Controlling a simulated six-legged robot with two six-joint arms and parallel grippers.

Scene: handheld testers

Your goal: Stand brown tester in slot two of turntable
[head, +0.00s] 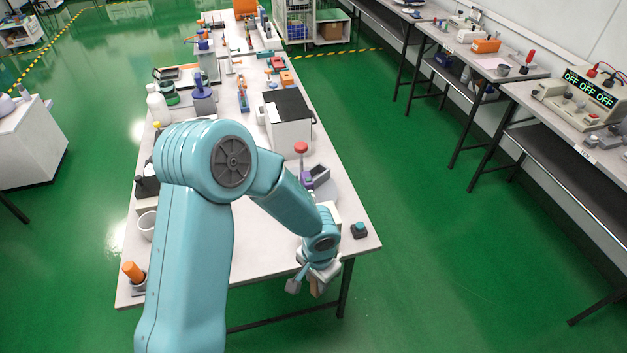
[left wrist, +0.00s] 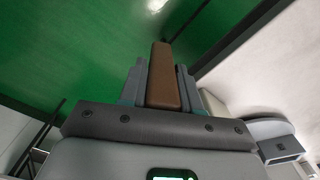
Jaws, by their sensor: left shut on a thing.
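The brown tester (left wrist: 164,78) is gripped between the two grey fingers of my left gripper (left wrist: 161,88) in the left wrist view, its long body sticking out past the fingertips. In the head view my left gripper (head: 309,284) hangs at the near right edge of the table, pointing down, and the lower end of the brown tester shows between its fingers. I cannot make out the turntable or its slots for certain; my left arm covers much of the near tabletop. My right gripper is not in view.
On the long table (head: 255,262) stand a white box with a black top (head: 288,118), a grey bin (head: 319,177), a red-topped purple item (head: 301,150), a small dark box with a teal top (head: 359,230) and an orange-handled item (head: 133,272).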

